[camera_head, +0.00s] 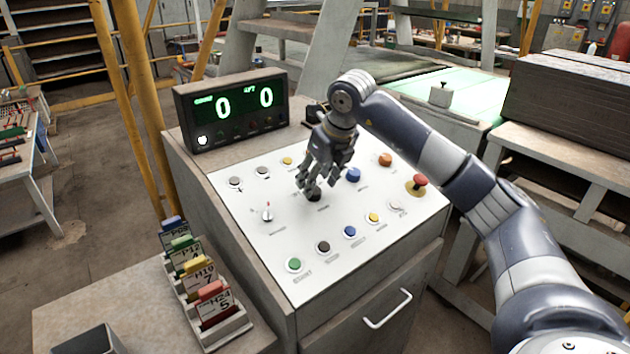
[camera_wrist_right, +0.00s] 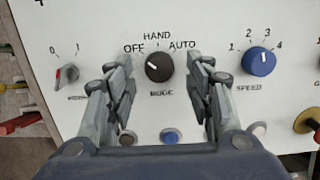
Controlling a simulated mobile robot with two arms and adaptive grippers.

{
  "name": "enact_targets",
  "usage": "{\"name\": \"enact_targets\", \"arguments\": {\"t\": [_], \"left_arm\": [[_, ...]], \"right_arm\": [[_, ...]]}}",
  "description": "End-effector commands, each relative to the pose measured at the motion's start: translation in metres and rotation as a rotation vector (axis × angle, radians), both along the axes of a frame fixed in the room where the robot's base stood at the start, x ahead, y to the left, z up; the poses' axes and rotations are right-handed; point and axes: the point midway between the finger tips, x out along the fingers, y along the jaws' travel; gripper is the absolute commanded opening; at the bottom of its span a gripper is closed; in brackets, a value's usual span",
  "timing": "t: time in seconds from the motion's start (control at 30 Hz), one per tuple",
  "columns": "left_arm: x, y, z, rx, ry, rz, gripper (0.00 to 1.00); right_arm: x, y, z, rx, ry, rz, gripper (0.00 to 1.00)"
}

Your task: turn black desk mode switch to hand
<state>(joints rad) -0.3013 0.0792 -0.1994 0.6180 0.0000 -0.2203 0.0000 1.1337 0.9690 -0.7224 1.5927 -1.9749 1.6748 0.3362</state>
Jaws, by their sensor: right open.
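The black mode switch (camera_head: 314,195) is a round knob on the white sloped panel of the desk. In the right wrist view the black mode switch (camera_wrist_right: 159,68) has OFF at its left, HAND above and AUTO at its right. Its white mark points up and left, towards OFF. My right gripper (camera_head: 322,184) is over the knob, pointing down at the panel. In the wrist view its open fingers stand on both sides of the knob, with gaps between them and it. My left gripper is not in view.
A blue speed knob (camera_wrist_right: 259,61) is right of the mode switch, and a small two-position switch (camera_wrist_right: 68,75) is left. A red mushroom button (camera_head: 420,180) sits at the panel's right. Several push buttons line the front. A display box (camera_head: 232,107) stands behind the panel.

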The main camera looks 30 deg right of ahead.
Motion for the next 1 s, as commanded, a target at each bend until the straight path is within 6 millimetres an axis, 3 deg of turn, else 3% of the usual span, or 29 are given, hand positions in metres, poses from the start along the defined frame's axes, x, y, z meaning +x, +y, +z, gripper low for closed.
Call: {"name": "enact_targets", "arguments": {"t": [0.2,0.53,0.73,1.0], "left_arm": [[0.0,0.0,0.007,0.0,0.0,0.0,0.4],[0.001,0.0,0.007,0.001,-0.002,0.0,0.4],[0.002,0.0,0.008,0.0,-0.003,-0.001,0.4],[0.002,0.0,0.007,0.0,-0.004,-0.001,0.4]], "right_arm": [[0.009,0.001,-0.021,0.001,0.001,0.0,0.48],[0.01,0.001,-0.025,0.001,-0.001,0.0,0.48],[0.01,0.001,-0.025,0.001,-0.001,0.0,0.06],[0.01,0.001,-0.025,0.003,-0.001,-0.008,0.06]]}}
